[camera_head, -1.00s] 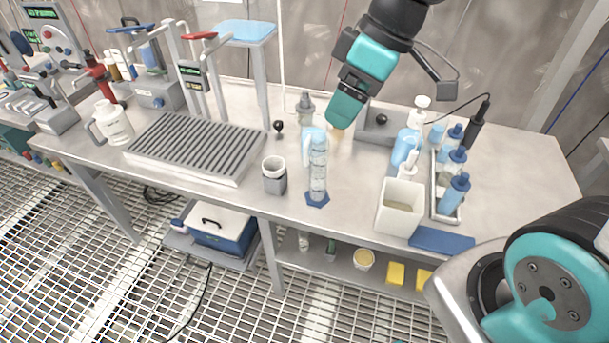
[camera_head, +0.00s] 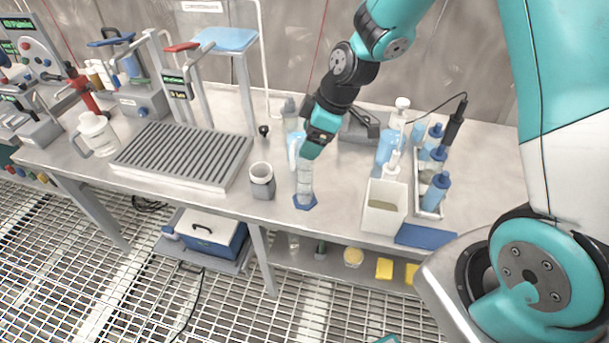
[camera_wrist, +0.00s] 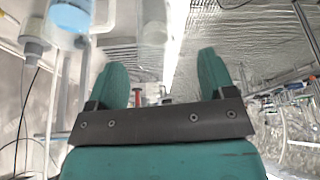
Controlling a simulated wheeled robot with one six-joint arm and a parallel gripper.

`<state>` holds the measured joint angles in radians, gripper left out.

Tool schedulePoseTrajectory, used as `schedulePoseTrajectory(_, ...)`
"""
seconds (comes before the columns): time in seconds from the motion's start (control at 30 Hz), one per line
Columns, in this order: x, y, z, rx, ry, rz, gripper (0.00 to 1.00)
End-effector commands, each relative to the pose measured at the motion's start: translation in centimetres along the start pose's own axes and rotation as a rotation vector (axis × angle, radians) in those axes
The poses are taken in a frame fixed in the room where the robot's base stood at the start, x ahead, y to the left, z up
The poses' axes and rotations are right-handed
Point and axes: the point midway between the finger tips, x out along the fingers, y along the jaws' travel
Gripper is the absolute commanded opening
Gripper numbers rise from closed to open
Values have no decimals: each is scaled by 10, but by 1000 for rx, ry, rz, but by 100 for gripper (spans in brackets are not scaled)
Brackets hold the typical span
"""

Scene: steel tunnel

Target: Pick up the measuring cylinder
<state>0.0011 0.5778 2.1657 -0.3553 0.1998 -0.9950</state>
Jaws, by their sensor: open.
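The measuring cylinder (camera_head: 304,186) is clear and graduated, with a blue six-sided foot. It stands upright near the front edge of the bench. My gripper (camera_head: 312,153) covers its top in the head view; I cannot tell the exact gap. In the wrist view my gripper (camera_wrist: 162,62) is open, its two teal fingers spread apart. A pale, blurred, see-through shape shows beyond the left finger, and I cannot tell whether it is the cylinder.
A grey-white cup (camera_head: 262,186) stands left of the cylinder, and a square white container (camera_head: 384,216) stands to the right. A blue-tinted jug (camera_head: 294,150) is close behind. A tray of blue-capped bottles (camera_head: 428,205) lies further right. A ribbed plate (camera_head: 182,156) is at left.

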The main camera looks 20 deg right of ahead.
Motion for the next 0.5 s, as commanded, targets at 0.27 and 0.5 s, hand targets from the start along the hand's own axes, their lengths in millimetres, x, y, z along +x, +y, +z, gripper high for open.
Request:
schedulePoseTrajectory(0.27,30,2,-3,0,-2,-4,76)
schedulePoseTrajectory(0.5,51,3,-2,0,0,-1,76)
